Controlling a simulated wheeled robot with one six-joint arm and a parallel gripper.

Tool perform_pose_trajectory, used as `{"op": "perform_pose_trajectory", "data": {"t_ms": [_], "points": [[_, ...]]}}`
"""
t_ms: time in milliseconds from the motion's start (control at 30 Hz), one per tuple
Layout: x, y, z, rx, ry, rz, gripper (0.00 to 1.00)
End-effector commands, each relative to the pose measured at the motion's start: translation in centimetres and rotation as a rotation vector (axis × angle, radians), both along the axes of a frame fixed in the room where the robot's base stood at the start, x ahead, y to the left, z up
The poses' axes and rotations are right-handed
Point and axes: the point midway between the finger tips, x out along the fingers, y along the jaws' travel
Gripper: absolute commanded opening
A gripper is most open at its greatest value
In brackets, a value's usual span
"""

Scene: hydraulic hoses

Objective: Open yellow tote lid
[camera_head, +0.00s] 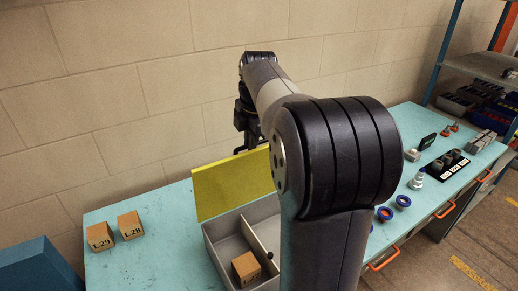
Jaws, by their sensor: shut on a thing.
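The yellow lid (220,189) is raised and tilted up at the back of a grey tote (216,254) on the teal bench. The tote's inside is exposed, with a divider and a cardboard-brown block (246,268) in it. My gripper (242,150) is at the lid's upper edge, near the wall, and is shut on the lid. The fingertips are small and dark here, so the exact contact is hard to see. My arm hides the right part of the tote and lid.
Two brown blocks marked L29 (100,236) and L28 (131,225) stand left on the bench (165,262). Blue rings (403,201), fittings and a black labelled tray (446,165) lie right. The block wall is close behind. A shelf rack (480,64) stands far right.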

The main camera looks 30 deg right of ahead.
Motion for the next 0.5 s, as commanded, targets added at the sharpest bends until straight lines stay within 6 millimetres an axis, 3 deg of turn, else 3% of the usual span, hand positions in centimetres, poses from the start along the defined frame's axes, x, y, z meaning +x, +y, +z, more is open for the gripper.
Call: {"op": "perform_pose_trajectory", "data": {"t_ms": [200, 500], "points": [[4.5, 0.3, -0.9, 0.006, 0.018, 0.002, 0.0], [8.8, 0.4, -1.7, 0.006, 0.018, 0.001, 0.0]]}}
